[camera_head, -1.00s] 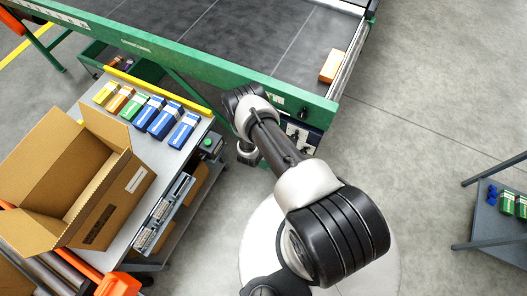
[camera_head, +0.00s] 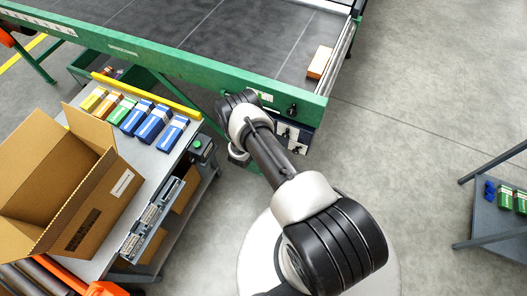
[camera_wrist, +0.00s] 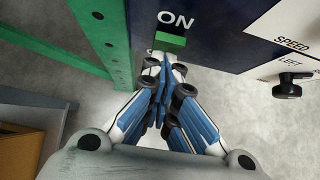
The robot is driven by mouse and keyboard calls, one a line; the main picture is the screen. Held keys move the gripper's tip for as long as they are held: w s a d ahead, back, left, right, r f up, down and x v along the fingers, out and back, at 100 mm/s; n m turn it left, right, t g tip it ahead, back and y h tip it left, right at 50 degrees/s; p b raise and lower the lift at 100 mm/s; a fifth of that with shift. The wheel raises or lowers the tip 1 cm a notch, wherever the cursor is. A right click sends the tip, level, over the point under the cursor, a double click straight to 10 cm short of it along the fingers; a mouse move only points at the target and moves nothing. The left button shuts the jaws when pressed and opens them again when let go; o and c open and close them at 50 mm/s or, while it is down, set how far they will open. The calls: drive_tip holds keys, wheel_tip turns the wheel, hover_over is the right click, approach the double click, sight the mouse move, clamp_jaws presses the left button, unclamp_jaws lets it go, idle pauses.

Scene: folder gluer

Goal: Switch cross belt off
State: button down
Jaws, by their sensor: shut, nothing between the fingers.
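The control panel (camera_wrist: 215,25) is dark blue and fills the top middle of the wrist view. It bears a white "ON" label and, just below it, a green rectangular part (camera_wrist: 171,40). No "OFF" label shows. My gripper (camera_wrist: 165,62) is shut and empty, its blue-and-white fingers together just below the green part. I cannot tell whether the tips touch the panel. In the head view the panel (camera_head: 301,136) hangs below the green frame of the dark belt (camera_head: 255,40), and my arm hides part of it. The gripper itself is not clear there.
A black knob (camera_wrist: 288,86) sits under "SPEED LEFT" on a white plate, right of the fingers. A green post (camera_wrist: 112,40) stands to the left. A cart (camera_head: 160,165) with colored cartons and an open cardboard box (camera_head: 95,210) is at left.

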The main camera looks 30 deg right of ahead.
drive_tip(key=shift+d+f+b, duration=0.15)
drive_tip(key=shift+f+b, duration=0.15)
drive_tip(key=shift+b, duration=0.35)
